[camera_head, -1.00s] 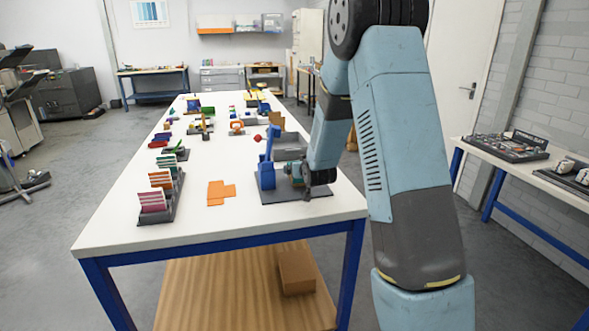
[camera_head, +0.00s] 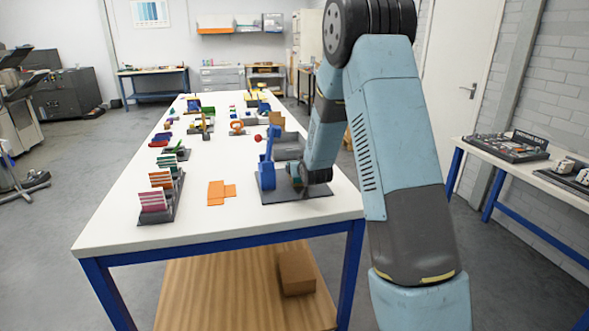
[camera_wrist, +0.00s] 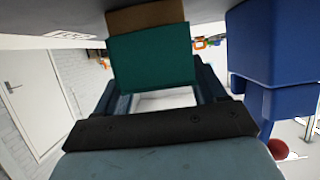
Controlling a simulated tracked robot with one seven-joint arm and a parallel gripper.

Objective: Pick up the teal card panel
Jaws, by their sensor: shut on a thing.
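The teal card panel (camera_wrist: 150,58) is large in the upper middle of the wrist view. It sits between the two fingers of my gripper (camera_wrist: 153,85), which is shut on it. A brown block (camera_wrist: 146,15) shows just beyond the panel's edge. In the head view my gripper (camera_head: 297,174) is low over the dark base plate (camera_head: 300,197) at the table's near right corner. Only a small bit of teal shows there, and my arm hides the rest. I cannot tell whether the panel still touches the plate.
A blue press-like fixture (camera_head: 266,172) with a red ball (camera_head: 258,137) stands close beside my gripper; it looms large in the wrist view (camera_wrist: 278,45). An orange flat piece (camera_head: 217,192) and a rack of coloured cards (camera_head: 153,202) lie to the left. White table (camera_head: 240,222) is bare in front.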

